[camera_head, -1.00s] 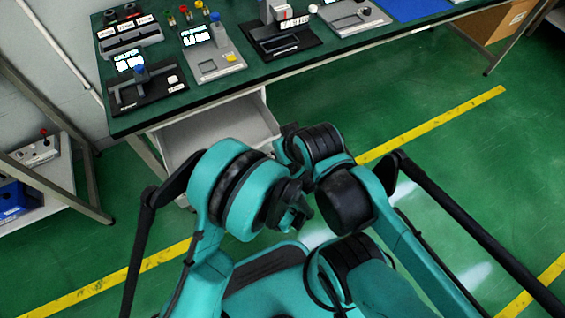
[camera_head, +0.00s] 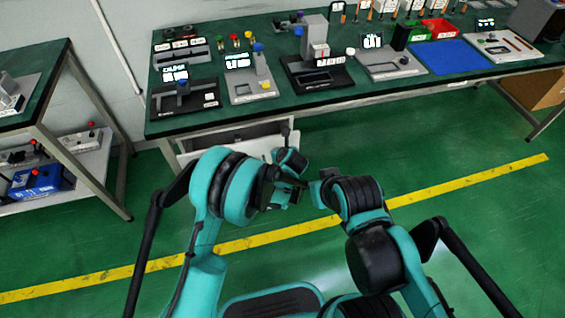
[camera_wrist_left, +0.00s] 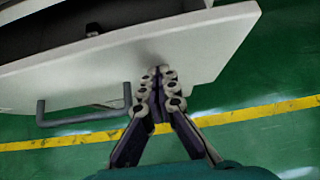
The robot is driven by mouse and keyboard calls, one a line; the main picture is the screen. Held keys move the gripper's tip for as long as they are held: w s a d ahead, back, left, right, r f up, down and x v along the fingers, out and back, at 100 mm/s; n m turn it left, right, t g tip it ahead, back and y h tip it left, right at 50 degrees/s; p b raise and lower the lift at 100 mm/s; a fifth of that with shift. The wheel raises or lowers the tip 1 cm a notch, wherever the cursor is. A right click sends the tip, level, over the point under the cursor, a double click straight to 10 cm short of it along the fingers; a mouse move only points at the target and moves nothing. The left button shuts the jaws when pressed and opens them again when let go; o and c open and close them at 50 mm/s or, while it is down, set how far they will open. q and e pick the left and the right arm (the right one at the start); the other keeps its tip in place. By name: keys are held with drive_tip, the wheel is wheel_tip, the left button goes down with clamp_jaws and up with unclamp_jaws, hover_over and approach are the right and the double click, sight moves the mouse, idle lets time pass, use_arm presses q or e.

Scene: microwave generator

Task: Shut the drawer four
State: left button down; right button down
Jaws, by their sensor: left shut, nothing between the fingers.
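A white drawer (camera_head: 238,143) sits under the near left part of the green table and sticks out past its edge. In the left wrist view its white front panel (camera_wrist_left: 215,50) fills the upper left, with a grey bar handle (camera_wrist_left: 85,117) below and a dark opening above. My left gripper (camera_wrist_left: 158,72) is shut and empty, its fingertips at the lower part of the panel, right of the handle. Whether they touch it I cannot tell. In the head view the arm links crowd the drawer's right end. I cannot make out my right gripper there. No drawer number is readable.
The long green table (camera_head: 300,105) carries several devices, a blue mat (camera_head: 448,56) and a red bin (camera_head: 440,29). A side table (camera_head: 30,100) with a lower shelf stands at left. A yellow line (camera_head: 450,187) crosses the green floor, which is open at right.

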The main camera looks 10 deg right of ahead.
use_arm(q)
drive_tip(key=w, duration=0.8)
drive_tip(key=shift+a+r, duration=0.15)
use_arm(e)
drive_tip(key=shift+s, duration=0.15)
use_arm(q)
drive_tip(key=shift+w, duration=0.1)
